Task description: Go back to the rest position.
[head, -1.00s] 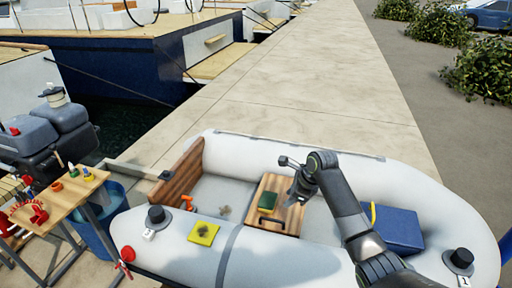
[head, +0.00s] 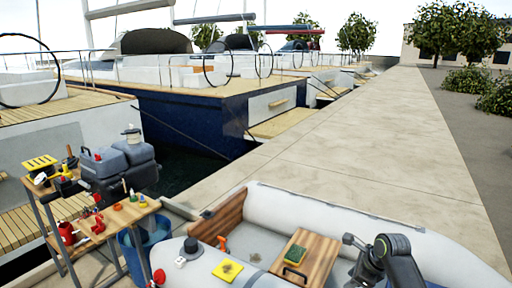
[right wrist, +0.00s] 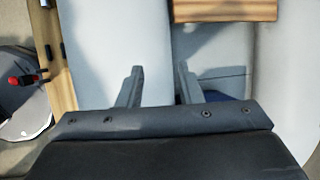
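My right gripper (head: 362,258) is over the inflatable dinghy (head: 410,232), to the right of the wooden thwart (head: 318,258). The thwart's edge shows at the top of that view (right wrist: 225,10). My left gripper does not show in either view.
A yellow cloth (head: 227,270) with a dark stain lies on the dinghy's near tube. An orange-handled tool (head: 222,243) is by the wooden transom (head: 222,217). A workbench (head: 118,216) with several tools and a blue bucket (head: 150,236) stand at left. The dock (head: 370,140) is clear.

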